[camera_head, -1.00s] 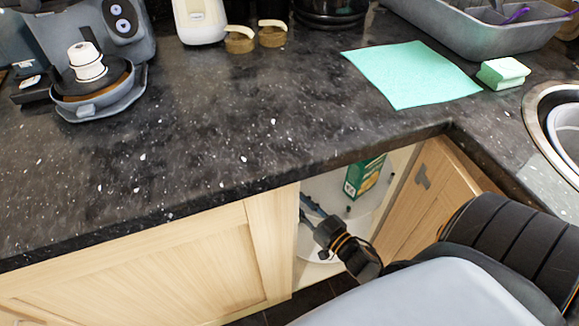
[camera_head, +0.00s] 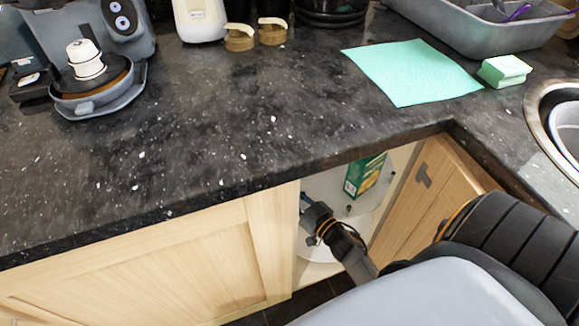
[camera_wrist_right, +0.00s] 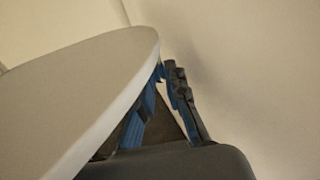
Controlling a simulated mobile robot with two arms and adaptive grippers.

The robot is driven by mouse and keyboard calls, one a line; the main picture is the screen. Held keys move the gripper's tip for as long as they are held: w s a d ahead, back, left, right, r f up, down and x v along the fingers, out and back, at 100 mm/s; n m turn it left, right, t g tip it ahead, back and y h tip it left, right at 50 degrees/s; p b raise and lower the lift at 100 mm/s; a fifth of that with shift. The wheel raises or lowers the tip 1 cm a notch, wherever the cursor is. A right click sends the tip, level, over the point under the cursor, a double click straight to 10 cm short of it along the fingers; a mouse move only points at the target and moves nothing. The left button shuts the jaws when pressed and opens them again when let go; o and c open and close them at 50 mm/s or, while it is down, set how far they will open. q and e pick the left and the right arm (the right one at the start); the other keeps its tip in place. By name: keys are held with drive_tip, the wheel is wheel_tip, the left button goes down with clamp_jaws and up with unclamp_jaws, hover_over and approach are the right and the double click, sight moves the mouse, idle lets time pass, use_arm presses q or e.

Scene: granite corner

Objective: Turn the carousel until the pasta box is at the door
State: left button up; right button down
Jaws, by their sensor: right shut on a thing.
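The pasta box (camera_head: 364,175) is green with a yellow patch. It stands upright on a white round carousel shelf (camera_head: 340,208) inside the corner cabinet, seen through the door opening; the countertop hides its top. My right gripper (camera_head: 307,203) is inside the opening, at the left side of the carousel and left of the box. In the right wrist view, the carousel's pale curved rim (camera_wrist_right: 120,75) lies against the blue-padded fingers of my right gripper (camera_wrist_right: 167,82), which is shut on it. The fingertips are partly hidden in both views. My left gripper is out of view.
The cabinet door (camera_head: 425,190) stands open at the right. A fixed wooden front (camera_head: 180,265) bounds the opening at the left. The dark countertop (camera_head: 250,120) overhangs it and holds a teal cloth (camera_head: 410,72) and a sponge (camera_head: 504,71).

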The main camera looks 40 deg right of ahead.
drive_tip(key=shift+w+a+m+h, duration=0.1)
drive_tip(key=shift+w+m+h, duration=0.5)
drive_tip(key=shift+w+h, duration=0.6)
drive_tip(key=c, duration=1.6)
unclamp_jaws()
drive_tip(key=shift+c, duration=0.2)
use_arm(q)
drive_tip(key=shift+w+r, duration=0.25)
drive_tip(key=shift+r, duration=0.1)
